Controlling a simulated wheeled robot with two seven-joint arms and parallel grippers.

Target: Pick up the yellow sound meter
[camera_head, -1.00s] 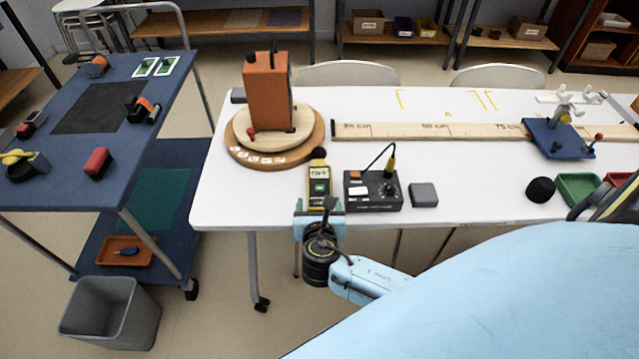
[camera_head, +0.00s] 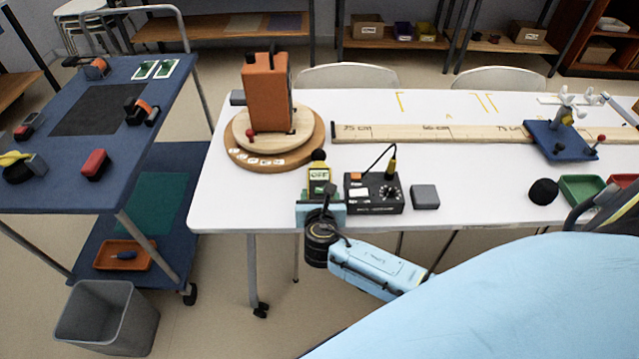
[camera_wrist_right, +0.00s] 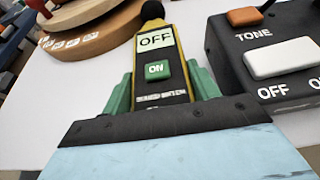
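The yellow sound meter (camera_head: 318,177) lies near the front edge of the white table, with a black round tip and a screen reading OFF. In the right wrist view the sound meter (camera_wrist_right: 157,65) shows a green ON button. My right gripper (camera_head: 320,200) is at its near end. The right gripper's green fingers (camera_wrist_right: 161,88) stand one on each side of the meter, very close to it; I cannot tell whether they touch it. The meter's lower end is hidden behind the gripper in the head view. My left gripper is not in view.
A black tone box (camera_head: 374,193) stands close right of the meter, with a grey block (camera_head: 425,197) beyond it. A round wooden turntable (camera_head: 236,150) bearing an orange box (camera_head: 267,92) is behind left. A long ruler (camera_head: 430,132) lies farther back. A blue cart (camera_head: 60,190) stands left.

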